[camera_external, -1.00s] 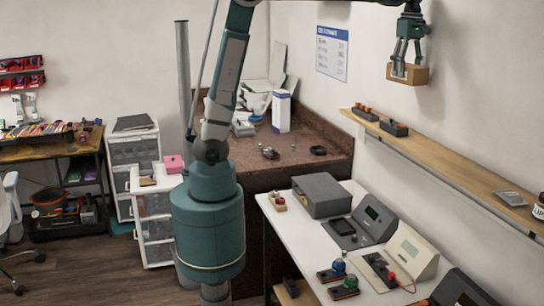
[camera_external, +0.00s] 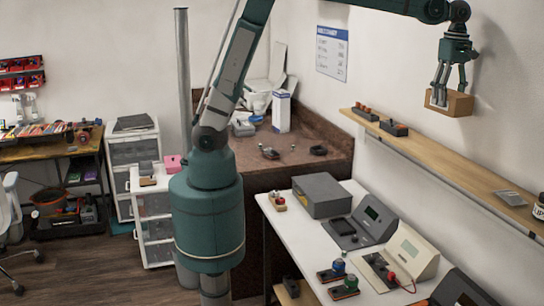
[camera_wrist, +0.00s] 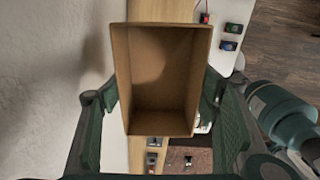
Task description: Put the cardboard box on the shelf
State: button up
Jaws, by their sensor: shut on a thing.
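The cardboard box (camera_external: 459,103) is small, brown and open on one side. My gripper (camera_external: 440,98) is shut on it and holds it in the air, apart from the wooden shelf (camera_external: 437,151) below it on the right wall. In the wrist view the box (camera_wrist: 160,75) shows its empty inside, between the two fingers of my gripper (camera_wrist: 160,115). The shelf also shows in the wrist view (camera_wrist: 150,154), partly hidden behind the box.
Small dark devices (camera_external: 393,127) stand at the shelf's far end, and a grey item (camera_external: 510,197) lies at its near end. The shelf between them is clear. A white bench (camera_external: 290,220) with several instruments stands below. The wall is close behind the box.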

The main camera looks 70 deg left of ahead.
jog(key=m+p, duration=0.1)
jog(key=p, duration=0.3)
send_over(472, 177)
notch_tip(472, 177, down, 7)
jog(key=shift+a, duration=0.1)
jog(key=shift+w+f, duration=0.1)
jog(key=shift+f+p, duration=0.35)
jog(key=shift+f, duration=2.5)
jog(key=shift+f+p, duration=0.4)
jog(key=shift+f, duration=1.7)
jog(key=shift+f, duration=0.15)
jog(key=o, duration=0.9)
